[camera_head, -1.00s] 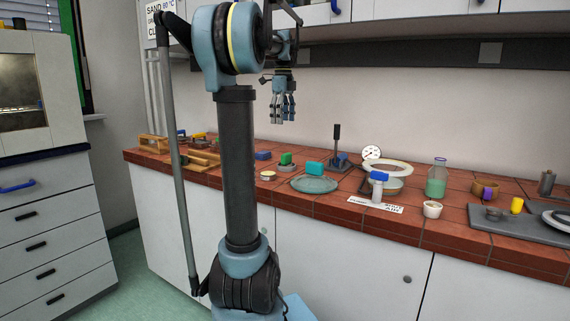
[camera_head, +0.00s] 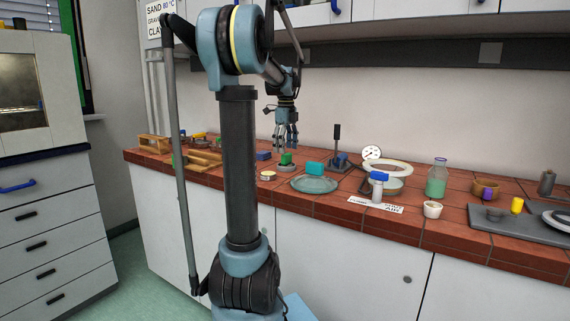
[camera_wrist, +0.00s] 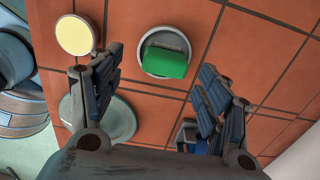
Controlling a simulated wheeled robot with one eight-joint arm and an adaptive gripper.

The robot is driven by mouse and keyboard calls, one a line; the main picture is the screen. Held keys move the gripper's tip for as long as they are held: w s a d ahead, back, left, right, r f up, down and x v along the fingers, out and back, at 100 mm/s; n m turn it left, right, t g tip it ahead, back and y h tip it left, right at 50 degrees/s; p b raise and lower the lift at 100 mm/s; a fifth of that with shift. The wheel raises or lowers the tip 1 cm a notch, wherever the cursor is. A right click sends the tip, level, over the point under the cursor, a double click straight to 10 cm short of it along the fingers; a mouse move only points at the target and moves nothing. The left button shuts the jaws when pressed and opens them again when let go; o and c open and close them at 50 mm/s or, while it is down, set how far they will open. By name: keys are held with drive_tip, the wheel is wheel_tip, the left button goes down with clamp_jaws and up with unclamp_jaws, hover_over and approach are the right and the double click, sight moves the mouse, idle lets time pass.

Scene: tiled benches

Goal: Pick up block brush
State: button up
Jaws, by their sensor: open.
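A green block (camera_wrist: 167,62), which I take for the block brush, sits in or on a round grey dish (camera_wrist: 149,42) in the wrist view. In the head view the green block (camera_head: 286,158) is on the bench left of a grey-green plate. My gripper (camera_head: 286,146) points down just above it, open and empty. In the wrist view my gripper (camera_wrist: 161,66) has its fingers spread, with the green block between and beyond them. The block appears apart from both fingers. Any bristles are hidden or too small to tell.
The grey-green plate (camera_head: 300,187) bears a teal block (camera_head: 315,168). A cream-topped dish (camera_wrist: 76,35) lies close by. A blue block (camera_head: 263,155), wooden racks (camera_head: 205,157) and an upright black-handled stand (camera_head: 337,134) stand around. The bench's front edge is near.

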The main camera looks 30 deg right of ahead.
sight(286, 157)
drive_tip(key=shift+w+d+f, duration=0.1)
drive_tip(key=shift+d+f, duration=0.05)
drive_tip(key=shift+f, duration=1.2)
drive_tip(key=shift+w+d+f, duration=0.1)
drive_tip(key=shift+d+f, duration=0.05)
drive_tip(key=shift+f, duration=1.2)
drive_tip(key=c, duration=1.3)
drive_tip(key=shift+r, duration=0.1)
wheel_tip(286, 157, up, 10)
drive_tip(key=shift+f, duration=0.1)
drive_tip(key=shift+o, duration=1.3)
